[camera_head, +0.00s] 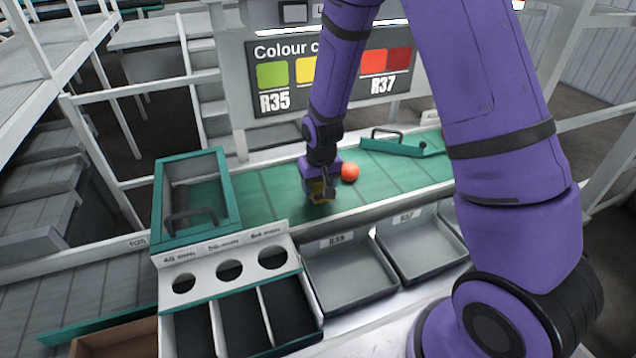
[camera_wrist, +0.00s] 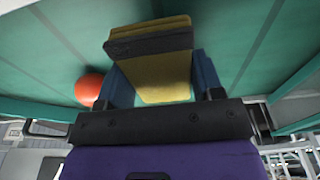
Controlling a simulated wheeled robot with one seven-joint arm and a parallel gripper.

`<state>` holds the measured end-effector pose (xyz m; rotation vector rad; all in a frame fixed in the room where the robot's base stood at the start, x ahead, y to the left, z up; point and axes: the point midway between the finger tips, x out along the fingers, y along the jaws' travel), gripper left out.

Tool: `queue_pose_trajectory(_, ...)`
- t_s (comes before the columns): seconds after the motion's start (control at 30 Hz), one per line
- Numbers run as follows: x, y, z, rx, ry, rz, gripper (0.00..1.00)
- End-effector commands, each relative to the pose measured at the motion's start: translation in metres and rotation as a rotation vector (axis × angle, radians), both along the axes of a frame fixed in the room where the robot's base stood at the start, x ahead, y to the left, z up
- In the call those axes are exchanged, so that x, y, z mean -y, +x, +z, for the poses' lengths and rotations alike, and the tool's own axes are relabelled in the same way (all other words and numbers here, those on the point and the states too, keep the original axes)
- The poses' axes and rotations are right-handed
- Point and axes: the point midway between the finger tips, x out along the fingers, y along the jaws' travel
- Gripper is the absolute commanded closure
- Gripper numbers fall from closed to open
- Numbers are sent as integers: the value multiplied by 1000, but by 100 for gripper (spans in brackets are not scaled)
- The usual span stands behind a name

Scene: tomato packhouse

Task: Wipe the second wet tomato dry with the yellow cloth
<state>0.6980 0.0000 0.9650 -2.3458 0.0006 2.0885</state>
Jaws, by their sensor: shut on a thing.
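My gripper (camera_head: 318,190) is over the green belt, shut on the yellow cloth (camera_wrist: 165,78). In the wrist view the folded cloth sits between the two blue fingers, with a dark band across its upper part. In the head view only a small piece of the cloth shows under my gripper. An orange-red tomato (camera_head: 350,172) lies on the belt just right of my gripper. It also shows in the wrist view (camera_wrist: 89,88), left of the cloth, partly hidden behind a finger. I cannot tell whether it is wet.
The green belt (camera_head: 258,200) runs across the middle. A green-rimmed box (camera_head: 160,205) stands at its left. In front are a sizing board with three holes (camera_head: 230,250) and grey trays (camera_head: 350,275). A green bar with a handle (camera_head: 395,147) lies across the belt at right.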

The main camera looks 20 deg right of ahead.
Motion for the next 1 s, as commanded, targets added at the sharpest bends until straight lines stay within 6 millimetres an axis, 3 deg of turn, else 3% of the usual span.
queue_pose_trajectory(0.33, 0, 3, 0, 1, 0, 0, 74)
queue_pose_trajectory(1.0, 0, 31, 0, 1, 0, 0, 74)
